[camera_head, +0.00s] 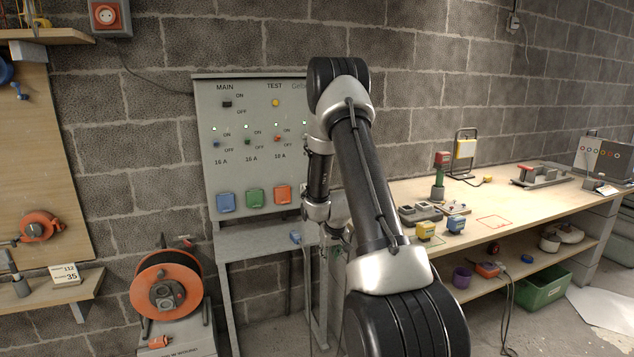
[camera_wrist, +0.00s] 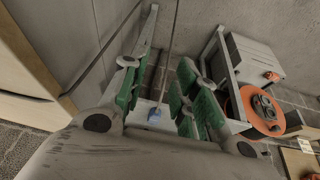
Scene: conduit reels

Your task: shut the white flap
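No white flap can be made out in either view. The grey panel (camera_head: 245,140) carries a blue flap (camera_head: 226,202), a green flap (camera_head: 254,198) and an orange flap (camera_head: 283,195) in a row, all looking shut. My arm covers the panel's right part, so anything there is hidden. My gripper (camera_wrist: 162,85) shows in the wrist view with its two green-padded fingers apart and nothing between the pads. In the head view it is mostly hidden behind my arm, in front of the panel's lower right.
A small blue plug (camera_head: 296,237) lies on the ledge below the panel. An orange cable reel (camera_head: 165,287) stands left of the panel. A wooden workbench (camera_head: 400,190) with tools and connectors is at the right, with a green crate (camera_head: 543,287) below.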

